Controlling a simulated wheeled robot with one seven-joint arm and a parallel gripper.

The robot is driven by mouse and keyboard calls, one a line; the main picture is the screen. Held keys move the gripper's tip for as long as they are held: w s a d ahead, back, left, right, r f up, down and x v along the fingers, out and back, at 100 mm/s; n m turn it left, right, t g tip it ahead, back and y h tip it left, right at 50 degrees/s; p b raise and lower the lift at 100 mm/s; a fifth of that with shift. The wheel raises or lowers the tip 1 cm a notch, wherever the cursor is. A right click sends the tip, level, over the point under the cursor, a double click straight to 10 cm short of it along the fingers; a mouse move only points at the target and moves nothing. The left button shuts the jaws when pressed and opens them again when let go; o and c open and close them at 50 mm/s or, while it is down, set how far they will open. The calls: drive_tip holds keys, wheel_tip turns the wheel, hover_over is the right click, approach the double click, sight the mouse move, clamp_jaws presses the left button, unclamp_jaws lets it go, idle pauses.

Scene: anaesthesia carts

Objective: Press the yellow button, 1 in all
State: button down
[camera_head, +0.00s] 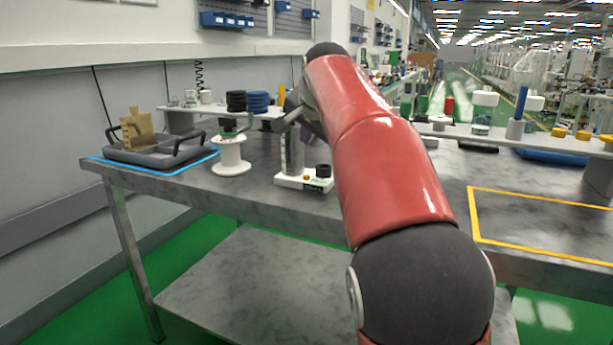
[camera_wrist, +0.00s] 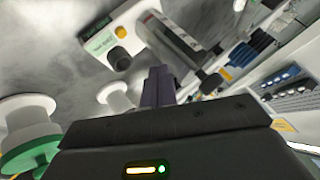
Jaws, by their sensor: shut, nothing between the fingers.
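A small yellow button (camera_head: 306,178) sits on the white base of a device (camera_head: 287,182) on the grey bench, beside a black knob (camera_head: 323,171). In the wrist view the yellow button (camera_wrist: 121,32) shows at the upper left, close to the black knob (camera_wrist: 118,58) and a green label. My gripper (camera_wrist: 158,82) has its dark fingers together and empty. In the wrist view its tips lie below and right of the button, and no contact shows. In the head view my red arm reaches over the bench and my fingers are not clearly visible.
A white spool (camera_head: 231,155) stands left of the device, and a dark tray (camera_head: 160,152) lies at the bench's left end. A raised shelf behind holds black and blue stacked rings (camera_head: 257,102). Yellow knobs (camera_head: 558,132) stand on the right shelf. A yellow-outlined area at right is bare.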

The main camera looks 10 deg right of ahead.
drive_tip(key=b, duration=0.4)
hover_over(307, 181)
drive_tip(key=shift+s+f, duration=0.1)
drive_tip(key=shift+f, duration=2.75)
drive_tip(key=shift+f, duration=0.4)
drive_tip(key=shift+f+b, duration=0.5)
drive_tip(key=shift+b, duration=0.1)
drive_tip(key=shift+r+p, duration=0.9)
drive_tip(key=shift+p, duration=0.05)
drive_tip(key=shift+r, duration=0.1)
